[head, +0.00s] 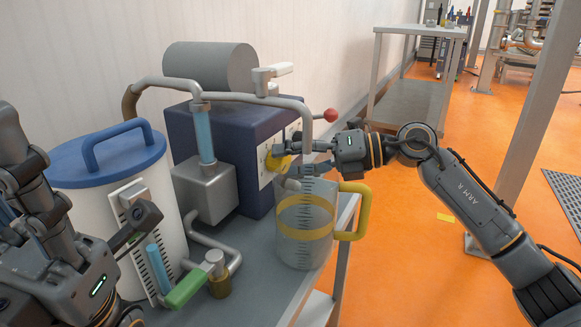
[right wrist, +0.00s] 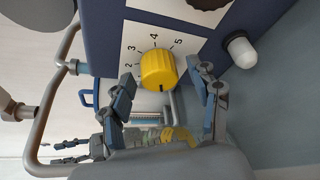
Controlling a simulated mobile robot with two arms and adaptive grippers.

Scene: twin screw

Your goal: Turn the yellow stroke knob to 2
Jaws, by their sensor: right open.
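The yellow stroke knob (right wrist: 157,70) sits on a white dial plate (right wrist: 137,35) with numbers 2 to 5 visible around it. In the head view the knob (head: 277,159) is partly hidden by my right gripper (head: 296,156). In the right wrist view my right gripper (right wrist: 160,88) is open, with one finger on each side of the knob. Gaps show between the fingers and the knob. I cannot tell clearly which number the knob points to. My left gripper (head: 24,172) is at the left edge of the head view, away from the knob, its jaws unclear.
The plate is on a blue pump box (head: 225,130). A clear jug (head: 306,250) with a yellow handle stands just below my right gripper. A red ball-ended lever (head: 330,115) and grey pipes are close by. A white tank (head: 140,190) with a blue lid stands left.

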